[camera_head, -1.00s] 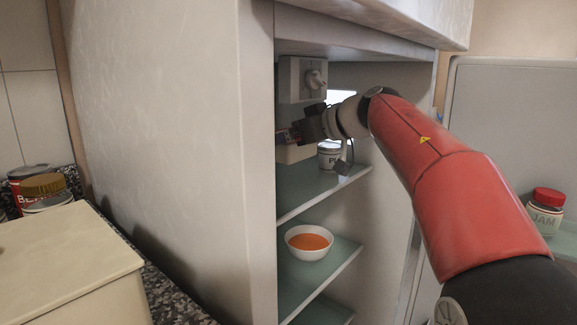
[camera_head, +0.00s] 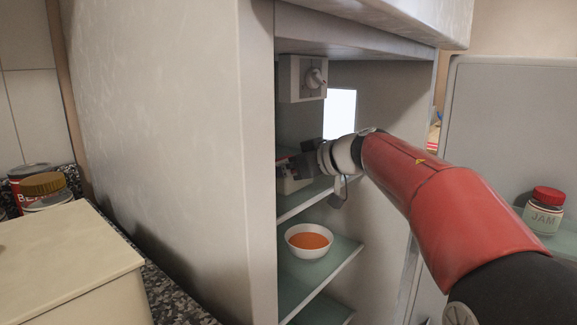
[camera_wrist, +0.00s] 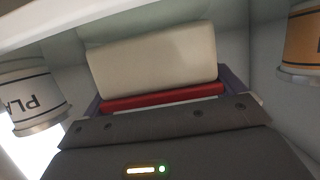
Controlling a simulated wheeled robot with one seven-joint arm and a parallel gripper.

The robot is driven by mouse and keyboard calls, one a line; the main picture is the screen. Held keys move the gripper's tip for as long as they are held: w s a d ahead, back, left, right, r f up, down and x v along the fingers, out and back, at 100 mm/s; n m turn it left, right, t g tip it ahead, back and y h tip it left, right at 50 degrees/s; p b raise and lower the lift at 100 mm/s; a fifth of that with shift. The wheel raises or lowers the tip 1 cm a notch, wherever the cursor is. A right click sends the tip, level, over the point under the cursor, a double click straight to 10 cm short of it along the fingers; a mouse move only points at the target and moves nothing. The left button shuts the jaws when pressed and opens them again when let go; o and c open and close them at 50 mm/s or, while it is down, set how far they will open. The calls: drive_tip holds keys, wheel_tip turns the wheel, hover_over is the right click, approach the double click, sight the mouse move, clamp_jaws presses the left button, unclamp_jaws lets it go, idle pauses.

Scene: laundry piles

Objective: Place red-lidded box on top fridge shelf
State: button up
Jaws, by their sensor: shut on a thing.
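The red-lidded box (camera_wrist: 152,58) fills the middle of the wrist view, with a cream body and a red strip of lid by the fingers. In the head view a small pale part of the box (camera_head: 293,184) shows at the top fridge shelf (camera_head: 310,198), mostly hidden by the wrist and fridge wall. My gripper (camera_head: 290,168) is inside the fridge and shut on the box; its purple-grey fingers show on both sides in the wrist view. I cannot tell whether the box touches the shelf.
A white jar marked "PLA" (camera_wrist: 30,98) and an orange-labelled jar (camera_wrist: 304,40) flank the box. A bowl of orange soup (camera_head: 309,241) stands on the shelf below. A control box (camera_head: 302,79) hangs above. The fridge side wall (camera_head: 170,130) is close on the left.

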drive_tip(key=o, duration=0.9)
drive_tip(key=shift+f, duration=0.1)
drive_tip(key=shift+c, duration=0.2)
drive_tip(key=shift+r, duration=0.25)
drive_tip(key=v, duration=1.2)
